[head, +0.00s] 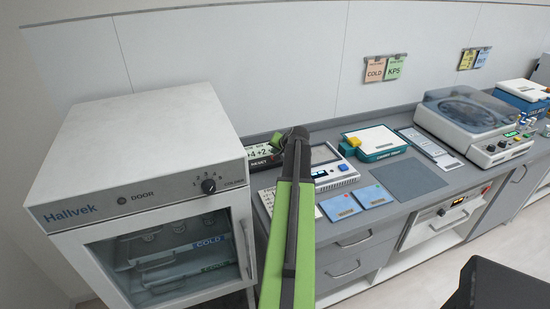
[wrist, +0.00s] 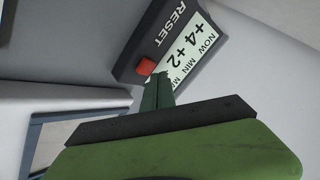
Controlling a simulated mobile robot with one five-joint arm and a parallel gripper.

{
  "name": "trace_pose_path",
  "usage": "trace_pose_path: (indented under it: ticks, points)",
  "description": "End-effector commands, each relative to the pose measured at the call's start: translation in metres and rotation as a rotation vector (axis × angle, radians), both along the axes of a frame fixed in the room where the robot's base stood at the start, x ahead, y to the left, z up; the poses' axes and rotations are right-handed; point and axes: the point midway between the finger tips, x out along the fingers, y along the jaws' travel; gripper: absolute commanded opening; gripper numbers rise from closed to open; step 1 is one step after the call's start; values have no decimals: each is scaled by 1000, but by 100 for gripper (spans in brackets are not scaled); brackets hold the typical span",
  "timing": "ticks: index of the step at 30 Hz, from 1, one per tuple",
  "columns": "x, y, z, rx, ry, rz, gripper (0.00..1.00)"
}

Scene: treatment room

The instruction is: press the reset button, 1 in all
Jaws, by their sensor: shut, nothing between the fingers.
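The red reset button (wrist: 146,66) sits on the dark thermometer unit (wrist: 128,62), beside the word RESET, in the wrist view. The unit's pale display reads +4 and +2. My gripper (wrist: 158,82) is shut and empty, its green fingertips just below and right of the button; whether they touch it I cannot tell. In the head view the unit (head: 262,160) stands on the counter beside the white fridge, partly hidden by my arm. The button itself is hidden there behind my gripper (head: 277,139).
The white fridge (head: 135,140) stands to the left, higher than the counter. A device with a blue button (head: 328,170), a teal-and-white box (head: 375,143) and a centrifuge (head: 465,112) stand to the right. Two blue cards (head: 340,207) and a grey mat (head: 407,179) lie in front.

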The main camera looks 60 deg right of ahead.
Motion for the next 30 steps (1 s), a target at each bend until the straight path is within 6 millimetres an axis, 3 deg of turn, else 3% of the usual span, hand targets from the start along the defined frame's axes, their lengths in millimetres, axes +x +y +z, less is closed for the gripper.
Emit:
trace_pose_path:
  ticks: [30]
  points:
    - [1, 0, -12, 0, 0, 0, 0]
